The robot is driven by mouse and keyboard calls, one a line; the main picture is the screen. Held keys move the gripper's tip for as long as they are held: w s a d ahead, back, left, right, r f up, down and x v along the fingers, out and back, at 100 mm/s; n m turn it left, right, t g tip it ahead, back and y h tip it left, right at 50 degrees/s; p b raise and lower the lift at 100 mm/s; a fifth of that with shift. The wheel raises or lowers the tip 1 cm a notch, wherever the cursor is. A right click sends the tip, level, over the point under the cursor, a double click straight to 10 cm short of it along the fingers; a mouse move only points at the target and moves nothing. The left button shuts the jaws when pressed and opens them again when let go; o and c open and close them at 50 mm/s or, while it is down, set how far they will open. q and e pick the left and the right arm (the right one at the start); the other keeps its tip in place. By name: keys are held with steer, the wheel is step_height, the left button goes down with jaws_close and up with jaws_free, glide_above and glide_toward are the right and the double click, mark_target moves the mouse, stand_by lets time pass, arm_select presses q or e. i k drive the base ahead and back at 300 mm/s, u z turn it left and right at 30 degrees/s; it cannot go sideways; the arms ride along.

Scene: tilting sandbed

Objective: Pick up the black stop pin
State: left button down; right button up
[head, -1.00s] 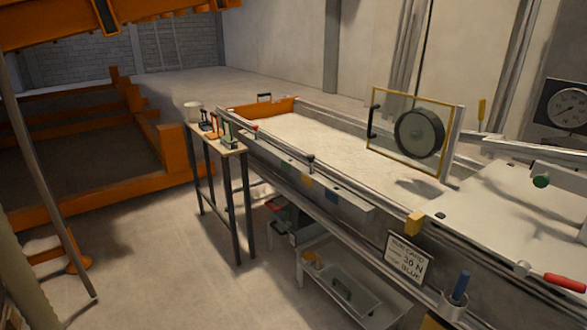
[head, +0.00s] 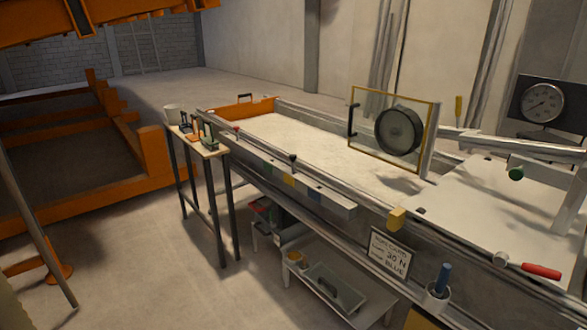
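A small black-headed pin (head: 292,160) stands upright on the near rail of the sandbed (head: 300,135); it may be the black stop pin, but it is too small to be sure. A red-headed pin (head: 236,131) stands farther along the same rail. A blue pin (head: 442,277) stands in a grey cup (head: 437,302) on the sandbed's near side. Small dark-handled items stand on a narrow side table (head: 214,154), too small to tell apart. Neither of my grippers is in view.
A run card (head: 388,252) reading 30 N and BLUE hangs on the side. A wheel (head: 399,130) in a yellow frame (head: 391,92) stands over the sand. A low shelf (head: 345,312) holds a grey tray.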

mark_target(292, 157)
steer(key=u, duration=1.15)
steer(key=i, duration=3.15)
steer(key=z, duration=2.3)
